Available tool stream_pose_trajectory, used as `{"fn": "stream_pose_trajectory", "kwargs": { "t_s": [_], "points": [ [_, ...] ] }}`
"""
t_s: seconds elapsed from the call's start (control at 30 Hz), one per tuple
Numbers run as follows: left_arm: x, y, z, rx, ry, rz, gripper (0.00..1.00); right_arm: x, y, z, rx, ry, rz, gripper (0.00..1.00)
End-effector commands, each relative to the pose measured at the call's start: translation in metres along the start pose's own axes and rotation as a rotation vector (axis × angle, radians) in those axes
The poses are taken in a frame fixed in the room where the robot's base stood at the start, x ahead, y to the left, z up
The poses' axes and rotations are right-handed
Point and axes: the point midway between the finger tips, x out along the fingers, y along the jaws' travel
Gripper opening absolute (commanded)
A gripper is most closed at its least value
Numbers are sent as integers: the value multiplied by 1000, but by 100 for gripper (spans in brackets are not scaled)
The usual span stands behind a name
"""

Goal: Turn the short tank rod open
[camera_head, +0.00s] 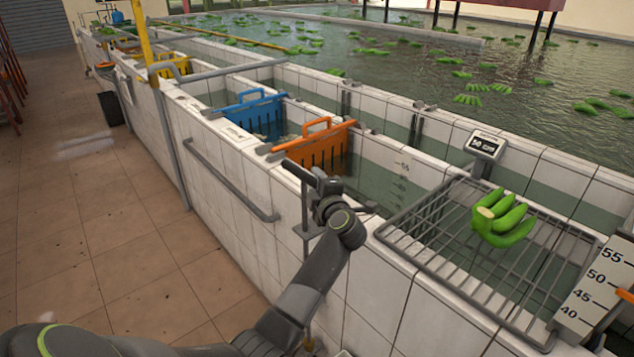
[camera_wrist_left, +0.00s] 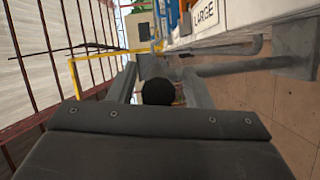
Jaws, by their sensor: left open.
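My left gripper (camera_head: 299,177) is open at the front wall of the tank, near its top edge. A short grey upright rod (camera_head: 305,212) stands against the wall just below and behind the gripper, partly hidden by my arm. In the left wrist view, a round black knob (camera_wrist_left: 158,92) sits between the two open fingers (camera_wrist_left: 158,88). I cannot tell whether the fingers touch it, or whether it is the rod's end. My right gripper is not in view.
A long grey rail (camera_head: 230,180) runs along the tank's front wall. Orange (camera_head: 318,147) and blue (camera_head: 258,112) crates sit in the water channel. Bananas (camera_head: 503,218) lie on a wire rack (camera_head: 415,233) at right. The tiled floor (camera_head: 110,230) at left is mostly clear.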

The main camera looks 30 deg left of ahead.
Motion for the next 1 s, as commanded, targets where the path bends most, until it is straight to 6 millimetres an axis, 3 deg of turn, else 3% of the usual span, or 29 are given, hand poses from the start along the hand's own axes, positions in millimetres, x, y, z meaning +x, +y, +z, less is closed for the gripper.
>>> {"fn": "stream_pose_trajectory", "kwargs": {
  "t_s": [0.33,0.67,1.0],
  "points": [
    [1,0,-1,-1,0,0,44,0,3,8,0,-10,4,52],
    [1,0,-1,0,-1,0,1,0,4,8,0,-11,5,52],
    [1,0,0,-1,11,-3,0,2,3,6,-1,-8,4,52]
  ]
}}
